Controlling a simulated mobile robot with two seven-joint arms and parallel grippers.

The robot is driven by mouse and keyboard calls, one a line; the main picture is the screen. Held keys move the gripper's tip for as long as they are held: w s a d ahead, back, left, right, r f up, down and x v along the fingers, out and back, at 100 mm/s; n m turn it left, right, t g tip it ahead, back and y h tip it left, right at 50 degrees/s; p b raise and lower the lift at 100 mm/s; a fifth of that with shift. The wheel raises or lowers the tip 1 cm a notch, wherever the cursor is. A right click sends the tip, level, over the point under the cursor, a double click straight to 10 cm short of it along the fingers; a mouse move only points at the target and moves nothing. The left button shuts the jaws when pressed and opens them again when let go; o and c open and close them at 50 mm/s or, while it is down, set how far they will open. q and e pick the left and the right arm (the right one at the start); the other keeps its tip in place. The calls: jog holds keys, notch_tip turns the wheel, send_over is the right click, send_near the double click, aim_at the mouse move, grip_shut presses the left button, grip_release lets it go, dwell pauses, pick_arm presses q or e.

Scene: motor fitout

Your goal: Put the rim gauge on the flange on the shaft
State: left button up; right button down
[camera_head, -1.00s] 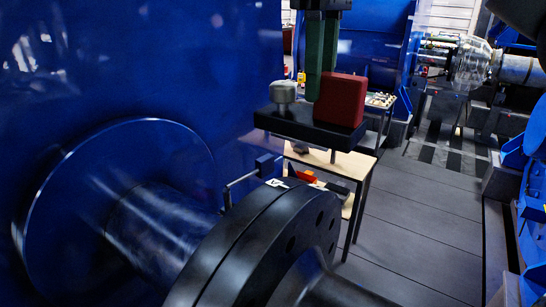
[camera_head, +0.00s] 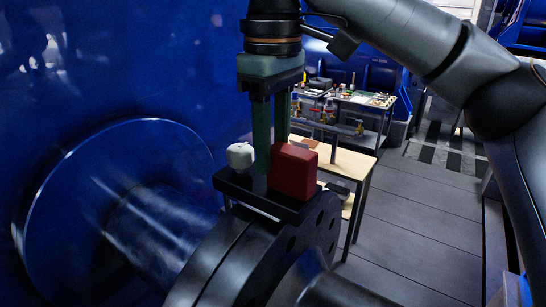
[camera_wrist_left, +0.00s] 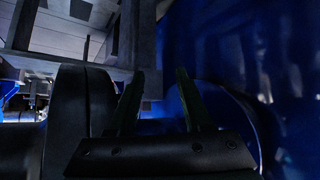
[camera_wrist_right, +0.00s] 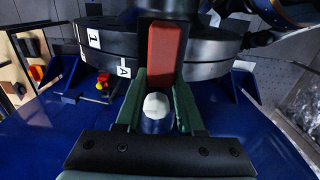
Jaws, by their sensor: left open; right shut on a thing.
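The rim gauge (camera_head: 294,171) has a black base bar, a red block and a pale rounded knob. In the head view it appears over the top of the dark flange (camera_head: 238,262) on the shaft (camera_head: 150,228); I cannot tell whether its base touches the rim. My right gripper (camera_head: 271,150) points down with its green fingers shut on the gauge. The right wrist view shows the red block (camera_wrist_right: 162,50) and pale knob (camera_wrist_right: 156,106) by the fingers, with the flange (camera_wrist_right: 118,42) behind. My left gripper (camera_wrist_left: 157,105) is open and empty, with the flange (camera_wrist_left: 84,100) to its left.
A big blue housing (camera_head: 120,60) fills the left, with a round disc behind the shaft. A wooden table (camera_head: 342,162) with small items stands behind the flange. Grey floor (camera_head: 425,215) lies open at right. My right arm crosses the upper right.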

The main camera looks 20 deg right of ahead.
jog(key=shift+d+f, duration=0.1)
jog(key=shift+f, duration=0.7)
jog(key=c, duration=0.5)
grip_release()
jog(key=shift+f, duration=0.15)
notch_tip(320, 180, up, 12)
jog(key=shift+r, duration=0.1)
